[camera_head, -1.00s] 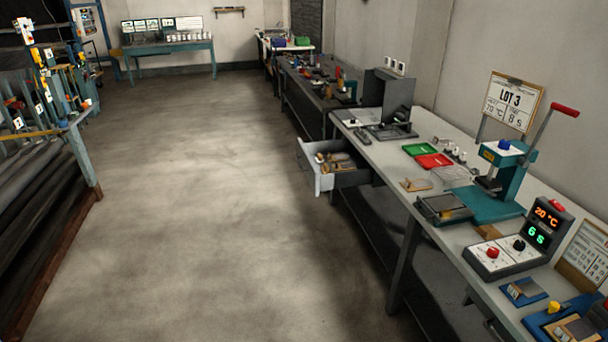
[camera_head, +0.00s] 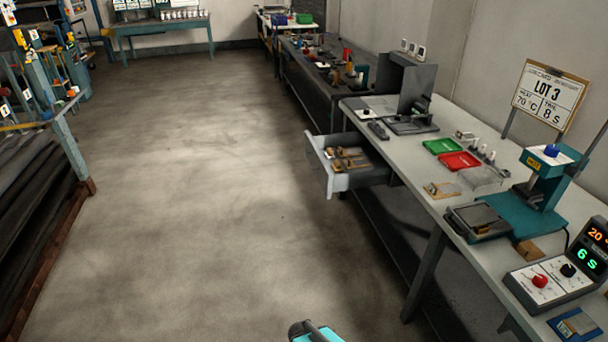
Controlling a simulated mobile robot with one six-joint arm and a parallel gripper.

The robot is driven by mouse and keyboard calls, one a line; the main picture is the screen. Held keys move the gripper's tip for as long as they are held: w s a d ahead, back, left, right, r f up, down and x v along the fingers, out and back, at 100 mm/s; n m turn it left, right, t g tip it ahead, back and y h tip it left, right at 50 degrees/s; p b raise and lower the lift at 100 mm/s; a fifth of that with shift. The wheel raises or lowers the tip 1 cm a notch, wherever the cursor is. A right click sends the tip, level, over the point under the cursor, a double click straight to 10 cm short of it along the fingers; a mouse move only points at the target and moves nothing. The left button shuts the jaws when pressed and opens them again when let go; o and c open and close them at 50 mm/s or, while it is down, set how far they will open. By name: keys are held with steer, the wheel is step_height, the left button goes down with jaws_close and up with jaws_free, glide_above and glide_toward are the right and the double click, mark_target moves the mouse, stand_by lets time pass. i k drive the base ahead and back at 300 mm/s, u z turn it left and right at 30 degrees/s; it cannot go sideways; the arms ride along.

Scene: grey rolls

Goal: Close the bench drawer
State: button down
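The bench drawer (camera_head: 369,178) is pulled out from under the near grey bench (camera_head: 425,196), on its left side. Its light grey front panel (camera_head: 319,167) faces the open floor. Several wood-coloured tools or blocks (camera_head: 346,158) lie inside it. My gripper's fingers are not visible. Only a teal and dark grey part, likely of my own arm, shows at the bottom edge, well short of the drawer.
Open concrete floor (camera_head: 200,190) lies left of the drawer. On the bench stand a green tray (camera_head: 443,146), a red tray (camera_head: 460,161), a teal press (camera_head: 540,185) and a control box (camera_head: 555,270). A rack with a rusty rail (camera_head: 60,240) is at the left.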

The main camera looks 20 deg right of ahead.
mark_target(379, 171)
steer(key=u, duration=0.5)
steer(key=i, duration=0.95)
steer(key=u, duration=0.45)
